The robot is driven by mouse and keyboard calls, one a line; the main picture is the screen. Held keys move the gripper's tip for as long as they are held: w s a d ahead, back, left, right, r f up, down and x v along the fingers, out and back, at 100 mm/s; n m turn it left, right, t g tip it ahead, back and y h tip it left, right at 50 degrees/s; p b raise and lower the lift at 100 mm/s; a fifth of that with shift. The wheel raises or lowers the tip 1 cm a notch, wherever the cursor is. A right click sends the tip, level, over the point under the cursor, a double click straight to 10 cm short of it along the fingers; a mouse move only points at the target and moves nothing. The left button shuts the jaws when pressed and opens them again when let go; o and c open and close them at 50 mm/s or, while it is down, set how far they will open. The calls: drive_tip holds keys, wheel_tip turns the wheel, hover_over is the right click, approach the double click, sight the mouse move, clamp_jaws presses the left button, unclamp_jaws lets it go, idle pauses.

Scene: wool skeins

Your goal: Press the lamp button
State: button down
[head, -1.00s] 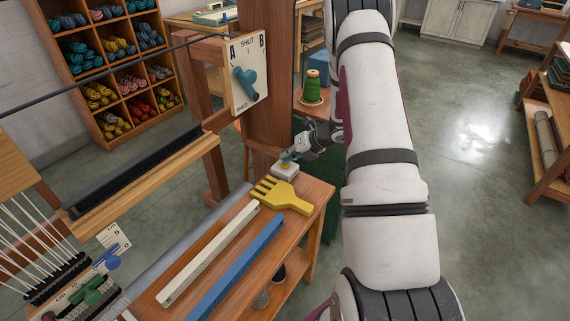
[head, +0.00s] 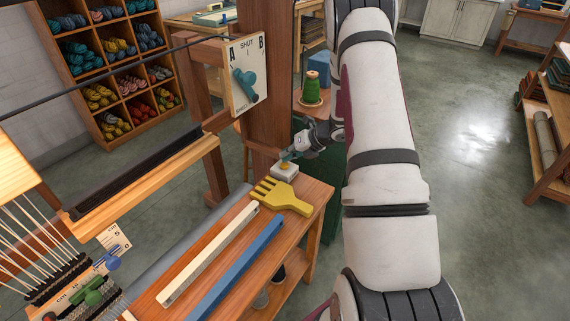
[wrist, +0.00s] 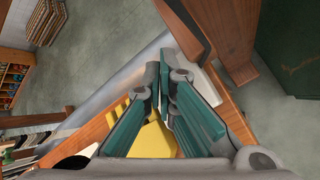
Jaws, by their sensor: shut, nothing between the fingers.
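The lamp button is a small yellow-orange cap on a white box (head: 285,172) at the far end of the wooden bench, beside a yellow comb. My gripper (head: 287,158) is shut and empty, with its teal fingertips right at the cap. I cannot tell for sure whether they touch it.
The yellow comb (head: 284,197), a white bar (head: 208,254) and a blue bar (head: 236,269) lie on the bench. A wooden post with an A/B SHUT dial panel (head: 246,75) stands close to my arm. A green spool (head: 311,91) stands behind.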

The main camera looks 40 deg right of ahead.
drive_tip(key=shift+r+p, duration=1.75)
drive_tip(key=shift+r, duration=1.25)
drive_tip(key=s+a+r+n+g+y+p, duration=0.1)
drive_tip(key=s+a+r+n, duration=0.3)
drive_tip(key=a+r+n, duration=0.35)
drive_tip(key=s+a+r+n+g, duration=0.2)
drive_tip(key=s+a+r+n, duration=0.2)
drive_tip(key=a+r+n, duration=0.4)
drive_tip(key=s+a+r+n+g+y+p, duration=0.1)
drive_tip(key=s+a+r+n, duration=0.35)
drive_tip(key=a+r, duration=0.4)
drive_tip(key=s+r+n+h+p, duration=0.1)
drive_tip(key=s+r+n+h, duration=0.2)
drive_tip(key=s+n, duration=0.7)
drive_tip(key=s+r+n+h+p, duration=0.1)
drive_tip(key=s+r+n+h, duration=0.1)
drive_tip(key=s+r+n, duration=0.3)
drive_tip(key=s+a+n, duration=0.1)
drive_tip(key=s+n, duration=0.3)
drive_tip(key=s, duration=0.6)
drive_tip(key=shift+s+n+h, duration=0.3)
drive_tip(key=shift+n+h, duration=0.1)
